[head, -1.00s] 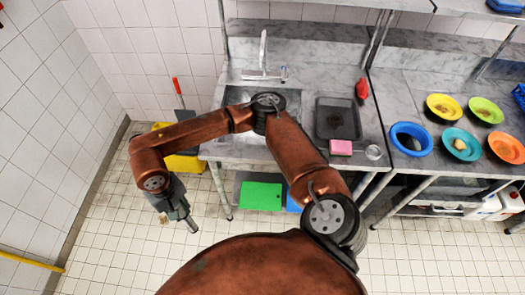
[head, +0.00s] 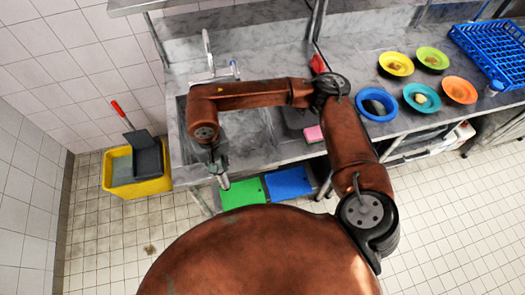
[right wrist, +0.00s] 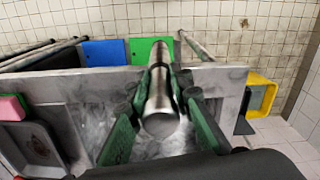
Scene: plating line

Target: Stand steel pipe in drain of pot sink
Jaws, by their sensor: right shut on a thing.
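My right gripper (head: 218,165) hangs fingers-down by the front left of the pot sink (head: 250,140) in the head view. It is shut on the steel pipe (right wrist: 159,108), a shiny cylinder between the green fingers (right wrist: 160,85) in the right wrist view. The pipe's end (head: 225,183) shows below the gripper near the counter's front edge. In the right wrist view the basin (right wrist: 88,118) lies behind the pipe, which is apart from its floor as far as I can tell. The drain is not visible. My left gripper is out of view.
A faucet (head: 208,50) stands behind the sink. A yellow bucket (head: 150,185) stands on the floor at left. A pink sponge (head: 314,133) and a dark tray (right wrist: 28,146) lie right of the sink. Colored bowls, such as a blue one (head: 362,112), stand farther right.

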